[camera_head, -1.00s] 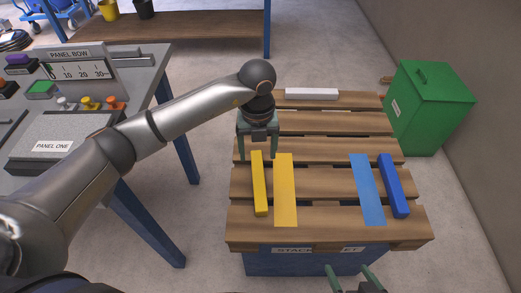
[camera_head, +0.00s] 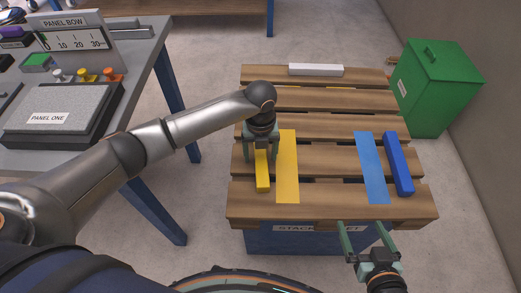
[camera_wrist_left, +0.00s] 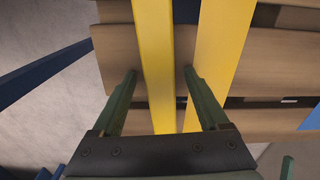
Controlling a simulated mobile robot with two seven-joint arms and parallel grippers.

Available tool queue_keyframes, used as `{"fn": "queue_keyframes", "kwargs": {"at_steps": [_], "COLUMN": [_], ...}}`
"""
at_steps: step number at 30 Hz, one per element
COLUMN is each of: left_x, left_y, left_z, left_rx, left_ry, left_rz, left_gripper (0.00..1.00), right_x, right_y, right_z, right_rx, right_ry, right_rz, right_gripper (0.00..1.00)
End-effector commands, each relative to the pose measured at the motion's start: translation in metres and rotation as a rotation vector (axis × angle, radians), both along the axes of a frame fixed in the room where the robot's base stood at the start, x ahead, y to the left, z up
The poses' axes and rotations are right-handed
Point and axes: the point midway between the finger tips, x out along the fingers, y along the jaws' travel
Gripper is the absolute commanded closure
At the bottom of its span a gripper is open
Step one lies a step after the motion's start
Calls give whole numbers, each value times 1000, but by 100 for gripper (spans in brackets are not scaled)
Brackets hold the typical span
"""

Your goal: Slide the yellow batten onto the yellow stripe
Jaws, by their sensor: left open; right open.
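The yellow batten (camera_head: 262,178) lies on the left side of the wooden pallet, lengthwise away from me. The flat yellow stripe (camera_head: 288,170) is just to its right, with a narrow gap between them at the near end. My left gripper (camera_head: 261,158) is open above the batten and hides its far part. In the left wrist view the batten (camera_wrist_left: 154,60) runs between the two open fingers (camera_wrist_left: 159,75), with clear space on both sides, and the stripe (camera_wrist_left: 220,45) is to the right. My right gripper (camera_head: 364,226) is open and empty at the pallet's near edge.
A blue stripe (camera_head: 371,168) and a blue batten (camera_head: 398,164) lie on the right of the pallet (camera_head: 328,212). A white bar (camera_head: 316,70) lies at its far end. A green bin (camera_head: 437,90) stands right, a panel table (camera_head: 135,65) left. The pallet's middle is clear.

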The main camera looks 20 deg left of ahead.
Motion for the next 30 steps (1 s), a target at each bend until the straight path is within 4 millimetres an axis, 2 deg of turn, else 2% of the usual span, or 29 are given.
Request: {"fn": "queue_keyframes", "kwargs": {"at_steps": [5,26,30], "left_x": [0,0,0], "left_y": [0,0,0], "left_z": [0,0,0], "left_rx": [0,0,0], "left_ry": [0,0,0], "left_rz": [0,0,1], "left_gripper": [22,100,100], "right_x": [0,0,0], "right_y": [0,0,0], "right_z": [0,0,0], "right_rx": [-1,1,1], "right_ry": [-1,1,1], "right_rz": [0,0,0], "right_gripper": [0,0,0]}}
